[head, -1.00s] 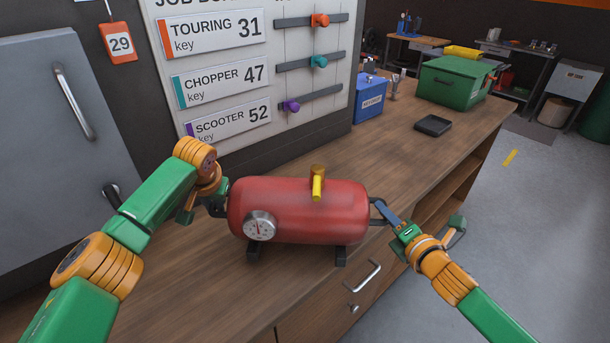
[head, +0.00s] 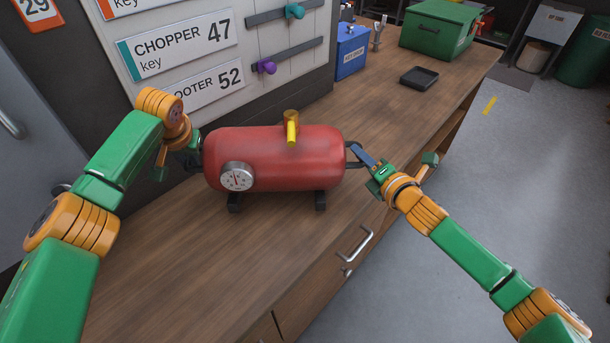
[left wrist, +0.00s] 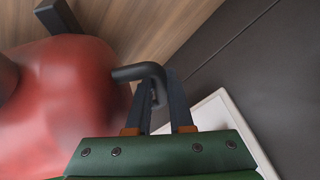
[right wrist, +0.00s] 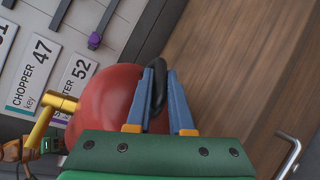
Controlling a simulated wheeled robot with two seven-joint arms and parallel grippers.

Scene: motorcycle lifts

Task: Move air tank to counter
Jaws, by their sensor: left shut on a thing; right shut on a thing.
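The red air tank (head: 285,165), with a round dial gauge and a yellow-handled valve on top, is upright over the wooden counter (head: 385,115). I cannot tell whether its black feet touch the wood. My left gripper (head: 192,160) is shut on the tank's left black handle, which shows in the left wrist view (left wrist: 145,73). My right gripper (head: 360,157) is shut on the right black handle, seen between the blue fingers in the right wrist view (right wrist: 157,85).
A black tray (head: 419,77), a blue box (head: 351,50) and a green case (head: 438,30) stand further along the counter. A key board (head: 215,50) rises behind the tank. The counter between tank and tray is clear.

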